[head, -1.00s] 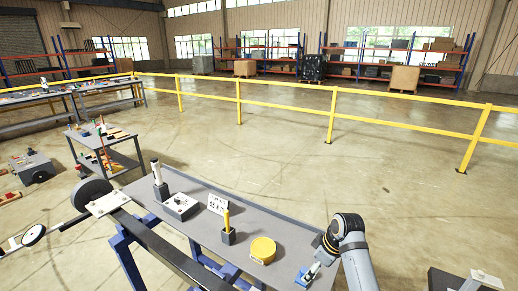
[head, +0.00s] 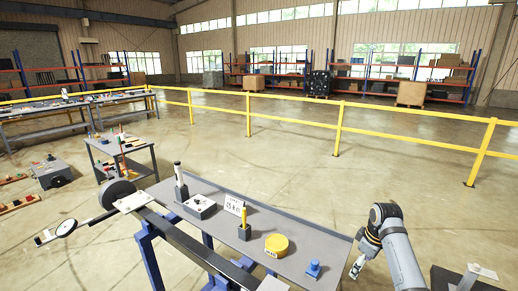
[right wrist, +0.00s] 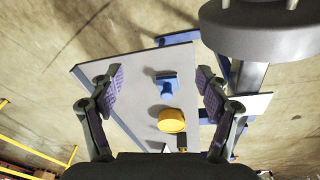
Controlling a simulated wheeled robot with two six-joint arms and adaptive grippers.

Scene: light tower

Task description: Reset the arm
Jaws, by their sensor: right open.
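My right gripper (head: 356,267) is at the right end of the grey workbench (head: 325,270) in the head view, just off its right edge. In the right wrist view its two fingers (right wrist: 158,88) are spread wide with nothing between the pads. A small blue piece (head: 313,269) stands on the bench to the left of the gripper. It also shows below the fingers in the right wrist view (right wrist: 167,84). The gripper is apart from it. My left gripper is not seen.
On the bench are a yellow round tin (head: 276,245), a yellow stick in a dark block (head: 244,229), a small sign (head: 234,204), a control box (head: 200,206) and a white-topped tool (head: 180,182). A yellow railing (head: 338,128) runs behind. The floor between is clear.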

